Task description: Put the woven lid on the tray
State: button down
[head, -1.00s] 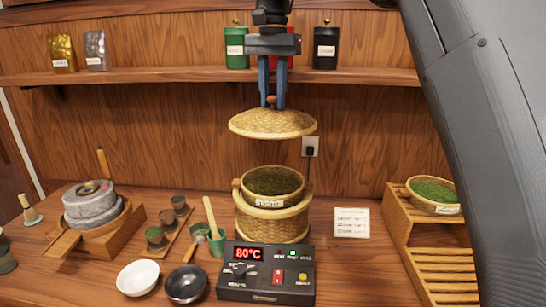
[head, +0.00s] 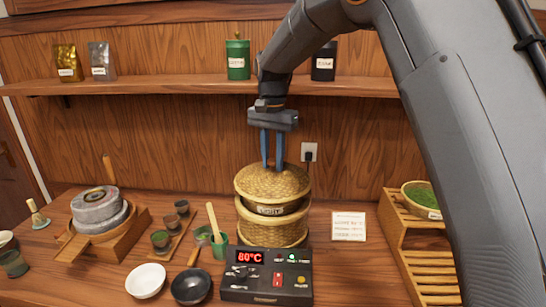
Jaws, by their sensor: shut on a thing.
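The woven lid (head: 272,183) is a round, domed straw-coloured cover in the head view. It lies over the top of the tray (head: 272,209), a round woven one with a small label on its front. The lid sits slightly tilted or offset toward the back, and a dark gap shows under its front edge. The tray sits in the top of a woven steamer basket (head: 270,229). My gripper (head: 272,166) points straight down, its blue fingers shut on the knob at the lid's top. The knob is mostly hidden by the fingers, and the tea inside is mostly covered.
A control box (head: 266,275) reading 80°C stands in front of the basket. A white bowl (head: 146,281), a dark pan (head: 190,286) and a green cup (head: 218,243) are to the left. A slatted wooden rack (head: 425,255) stands right. A shelf (head: 180,88) runs behind my gripper.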

aim_at(273, 159)
jog(key=shift+f, duration=0.6)
jog(key=c, duration=1.4)
grip_release()
jog(key=shift+c, duration=0.2)
notch_tip(273, 159, up, 13)
jog(key=b, duration=0.5)
jog(key=shift+n, duration=0.5)
jog(key=d+f, duration=0.2)
jog(key=s+d+f, duration=0.1)
jog(key=d+f, duration=0.1)
jog(key=d, duration=0.1)
jog(key=d+f, duration=0.2)
jog(key=shift+s+d+f+p, duration=0.3)
jog(key=shift+s+f, duration=0.05)
jog(key=shift+f, duration=0.05)
jog(key=s+d+f+n+t, duration=0.1)
jog(key=s+d+f, duration=0.8)
jog(key=s, duration=0.3)
jog(key=s+d+f+n, duration=0.2)
jog(key=s+d+f, duration=0.7)
jog(key=s+f, duration=0.2)
jog(key=shift+s+d+f+t, duration=0.15)
jog(key=shift+s+f+t, duration=0.15)
jog(key=shift+s+t, duration=0.15)
